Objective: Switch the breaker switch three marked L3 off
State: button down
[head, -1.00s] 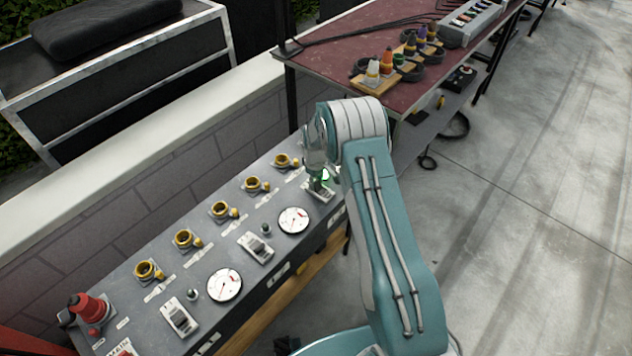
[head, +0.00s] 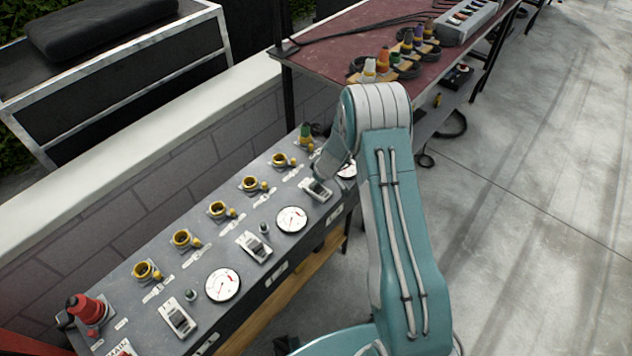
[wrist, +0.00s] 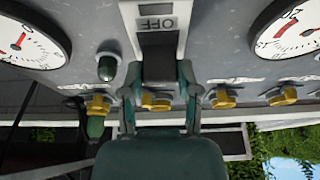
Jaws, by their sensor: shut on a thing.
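The third breaker switch (head: 316,190) is the farthest of three white-framed breakers on the grey panel (head: 150,262) in the head view. In the wrist view the same breaker (wrist: 177,12) shows an upside-down OFF marking, with its dark lever (wrist: 160,62) below. My gripper (wrist: 158,78) has a finger on each side of the lever and is shut on it. In the head view my gripper (head: 324,172) reaches down at this breaker, its fingertips partly hidden. The L3 mark is too small to read.
Round gauges (head: 291,219) and small knobs stand beside the breakers. Yellow sockets (head: 218,210) line the panel's back edge, with a red plug (head: 87,308) at the near left. A red-topped table (head: 335,50) with connectors stands beyond. Open floor lies right.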

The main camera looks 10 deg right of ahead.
jog(key=shift+s+f, duration=0.25)
jog(key=shift+c, duration=1.6)
grip_release()
jog(key=shift+w+r, duration=0.1)
jog(key=shift+d, duration=0.1)
jog(key=shift+r, duration=0.3)
jog(key=v, duration=1.1)
jog(key=shift+r, duration=0.15)
